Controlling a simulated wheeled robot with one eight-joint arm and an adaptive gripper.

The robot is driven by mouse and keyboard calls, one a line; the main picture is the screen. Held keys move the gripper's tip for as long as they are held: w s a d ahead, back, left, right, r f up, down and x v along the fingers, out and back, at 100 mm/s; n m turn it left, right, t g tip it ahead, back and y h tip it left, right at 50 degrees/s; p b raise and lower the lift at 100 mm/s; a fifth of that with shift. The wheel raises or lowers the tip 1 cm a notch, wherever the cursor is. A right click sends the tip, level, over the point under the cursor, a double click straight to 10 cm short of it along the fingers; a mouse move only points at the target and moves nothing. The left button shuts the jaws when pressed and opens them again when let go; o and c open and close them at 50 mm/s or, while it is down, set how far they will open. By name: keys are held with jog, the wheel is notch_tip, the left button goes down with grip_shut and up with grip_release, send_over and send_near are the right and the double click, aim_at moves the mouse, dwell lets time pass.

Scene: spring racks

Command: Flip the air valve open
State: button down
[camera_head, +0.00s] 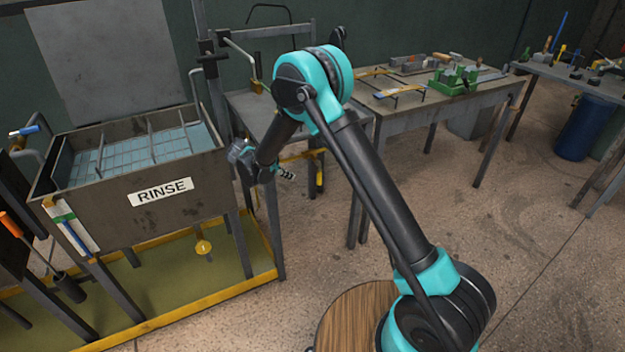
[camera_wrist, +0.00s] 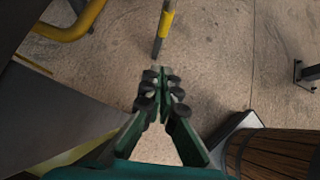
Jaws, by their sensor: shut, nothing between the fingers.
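A yellow-sleeved lever with a grey end hangs down beside a yellow pipe (camera_head: 298,155) between the rinse tank and the workbench; I take this lever (camera_head: 319,181) to be the air valve's handle, though the valve body cannot be made out. In the wrist view the lever (camera_wrist: 164,32) is just beyond the fingertips, and the yellow pipe (camera_wrist: 72,26) is at upper left. My gripper (camera_head: 291,176) is shut and empty, left of the lever in the head view. In the wrist view the fingertips (camera_wrist: 158,76) meet, with a small gap seeming to separate them from the lever.
The rinse tank (camera_head: 100,205) stands at left, with a blue-handled tap (camera_head: 25,130) on a pipe. A workbench (camera_head: 430,105) with tools is behind my arm. A wooden barrel (camera_wrist: 275,150) is at lower right in the wrist view.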

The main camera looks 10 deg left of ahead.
aim_at(319, 175)
jog(key=w+d+r+x, duration=0.1)
jog(key=r+x, duration=0.1)
jog(key=x, duration=1.1)
jog(key=shift+w, duration=0.2)
jog(key=shift+d, duration=0.2)
